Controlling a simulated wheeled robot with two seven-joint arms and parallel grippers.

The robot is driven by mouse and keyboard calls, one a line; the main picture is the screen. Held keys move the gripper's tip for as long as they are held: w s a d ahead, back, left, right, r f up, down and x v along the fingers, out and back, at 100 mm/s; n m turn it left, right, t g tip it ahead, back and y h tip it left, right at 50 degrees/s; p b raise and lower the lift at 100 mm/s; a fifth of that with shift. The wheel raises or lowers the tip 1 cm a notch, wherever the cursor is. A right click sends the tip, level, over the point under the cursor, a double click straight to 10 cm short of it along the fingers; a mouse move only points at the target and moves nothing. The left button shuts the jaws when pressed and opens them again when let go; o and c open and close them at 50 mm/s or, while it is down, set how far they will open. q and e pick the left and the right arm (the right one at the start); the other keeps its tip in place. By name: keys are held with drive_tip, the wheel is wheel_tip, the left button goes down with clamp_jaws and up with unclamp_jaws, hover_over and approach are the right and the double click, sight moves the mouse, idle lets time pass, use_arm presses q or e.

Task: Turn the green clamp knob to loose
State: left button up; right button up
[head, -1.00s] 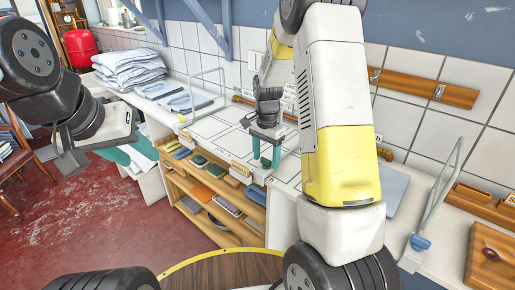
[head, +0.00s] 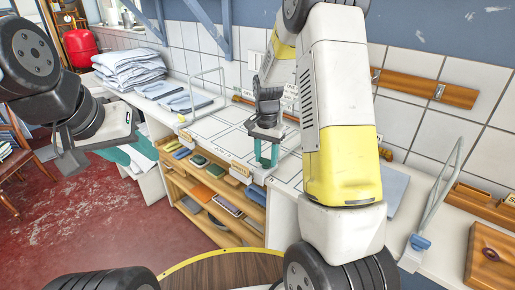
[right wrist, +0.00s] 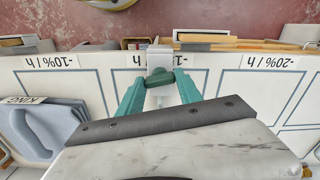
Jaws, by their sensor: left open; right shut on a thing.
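The green clamp knob (right wrist: 158,77) shows in the right wrist view, below a light grey clamp block (right wrist: 160,55) at the counter's edge. My right gripper (right wrist: 161,82) has its teal fingers on either side of the knob and is shut on it. In the head view my right gripper (head: 266,164) points down at the front edge of the white counter, and I cannot make out the knob there. My left gripper (head: 72,150) is open and empty, off to the left above the red floor, far from the knob.
The white counter (head: 213,126) has panel outlines and percentage labels. Folded cloths (head: 132,67) are stacked at its far left. Wooden shelves (head: 208,198) with coloured items lie below. A wire stand (head: 440,195) and wooden block (head: 497,255) are at right.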

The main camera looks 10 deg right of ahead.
drive_tip(key=n, duration=1.1)
drive_tip(key=shift+n, duration=2.2)
drive_tip(key=o, duration=1.4)
drive_tip(key=shift+r, duration=0.1)
